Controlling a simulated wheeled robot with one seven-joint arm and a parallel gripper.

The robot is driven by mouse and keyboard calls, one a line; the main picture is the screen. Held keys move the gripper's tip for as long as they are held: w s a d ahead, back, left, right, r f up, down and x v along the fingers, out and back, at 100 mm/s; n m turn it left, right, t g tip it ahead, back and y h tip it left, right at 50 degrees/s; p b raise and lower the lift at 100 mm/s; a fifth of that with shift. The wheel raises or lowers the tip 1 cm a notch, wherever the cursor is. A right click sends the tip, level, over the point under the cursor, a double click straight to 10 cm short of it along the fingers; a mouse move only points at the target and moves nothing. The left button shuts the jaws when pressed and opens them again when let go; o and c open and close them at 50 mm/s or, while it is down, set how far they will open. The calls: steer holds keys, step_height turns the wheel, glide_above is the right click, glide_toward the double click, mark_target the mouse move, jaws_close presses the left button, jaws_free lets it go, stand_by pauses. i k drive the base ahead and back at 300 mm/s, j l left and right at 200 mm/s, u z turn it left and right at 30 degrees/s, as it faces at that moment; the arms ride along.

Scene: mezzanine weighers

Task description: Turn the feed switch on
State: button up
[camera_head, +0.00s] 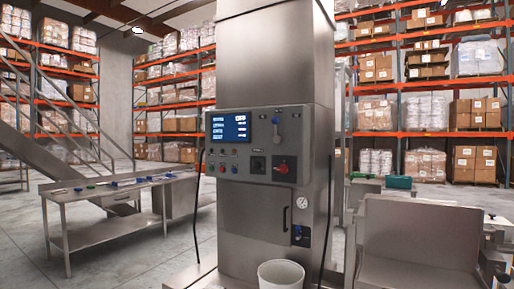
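A grey control panel (257,146) is on the front of a tall steel column (277,60) in the middle of the view. It has a lit blue screen (229,127) at the left and rows of small buttons and lamps below. A black rotary switch (257,165) and a red knob (284,168) are lower right. The labels are too small to read, so I cannot tell which is the feed switch or its state. My gripper is not in view.
A white bucket (281,275) stands in front of the column. A steel bench (100,192) with small tools is at the left, below stairs (40,150). A steel hopper-like box (422,240) is at the right. A dial gauge (302,203) sits below the panel. Open floor lies front left.

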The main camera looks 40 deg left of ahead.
mark_target(284, 169)
steer(key=j+u, duration=0.15)
steer(key=u, duration=0.3)
steer(key=k+j+u, duration=0.1)
steer(key=u, duration=0.35)
steer(key=j+u, duration=0.2)
steer(key=u, duration=0.3)
steer(key=i+j+u, duration=0.4)
steer(key=i, duration=0.35)
steer(key=i+j+u, duration=0.2)
steer(key=i, duration=0.2)
